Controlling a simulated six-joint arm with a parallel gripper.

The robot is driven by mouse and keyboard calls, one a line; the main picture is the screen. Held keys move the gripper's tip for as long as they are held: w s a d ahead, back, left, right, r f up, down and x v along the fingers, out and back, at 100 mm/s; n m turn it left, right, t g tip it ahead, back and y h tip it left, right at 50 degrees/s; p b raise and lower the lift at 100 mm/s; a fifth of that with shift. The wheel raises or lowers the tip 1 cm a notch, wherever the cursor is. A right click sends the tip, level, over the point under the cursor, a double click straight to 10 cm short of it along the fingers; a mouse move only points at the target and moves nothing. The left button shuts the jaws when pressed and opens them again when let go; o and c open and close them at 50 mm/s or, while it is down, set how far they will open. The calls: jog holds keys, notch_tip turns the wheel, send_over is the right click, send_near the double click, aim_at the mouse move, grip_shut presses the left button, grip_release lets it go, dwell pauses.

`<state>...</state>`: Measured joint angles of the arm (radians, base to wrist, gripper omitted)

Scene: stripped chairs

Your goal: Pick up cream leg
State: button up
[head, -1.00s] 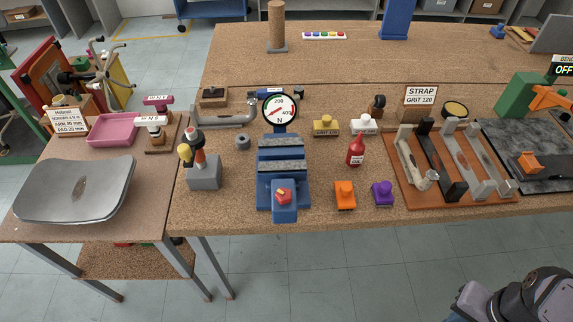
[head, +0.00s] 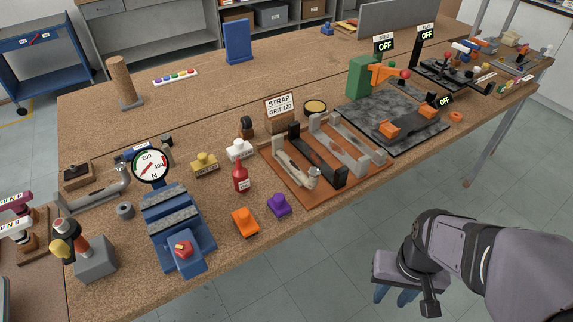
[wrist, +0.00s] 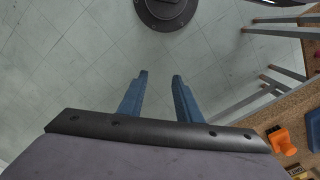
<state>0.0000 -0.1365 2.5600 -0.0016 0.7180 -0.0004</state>
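The cream leg (head: 291,167) appears to be the pale leftmost bar on the brown board (head: 308,200) in the head view. It lies beside a black bar (head: 318,154), with a small metal fitting (head: 313,177) at its near end. My gripper (wrist: 161,75) is open and empty in the wrist view, its two blue fingers apart over bare floor. In the head view it hangs at the lower right, off the front of the bench, well apart from the leg. The leg does not show in the wrist view.
Grey bars (head: 352,146) stand on the same board. An orange block (head: 245,222), a purple block (head: 279,205) and a red bottle (head: 240,178) stand left of it. A dark slab (head: 405,135) with a green fixture (head: 362,77) is to the right. Floor lies before the bench.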

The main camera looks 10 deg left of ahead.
dwell(0.4)
jog(key=o, duration=0.6)
jog(key=shift+c, duration=0.2)
notch_tip(320, 180, up, 2)
jog(key=n+t+y+p, duration=0.2)
jog(key=n+t+y, duration=0.1)
jog(key=n, duration=0.6)
send_over(293, 164)
jog(key=s+d, duration=0.2)
jog(key=shift+w+d, duration=0.1)
jog(key=shift+a+p+x, duration=0.1)
jog(key=shift+p+x, duration=0.85)
jog(key=shift+x, duration=0.85)
jog(key=shift+a+p+x, duration=0.15)
jog(key=shift+p+x, duration=0.75)
jog(key=shift+x, duration=0.9)
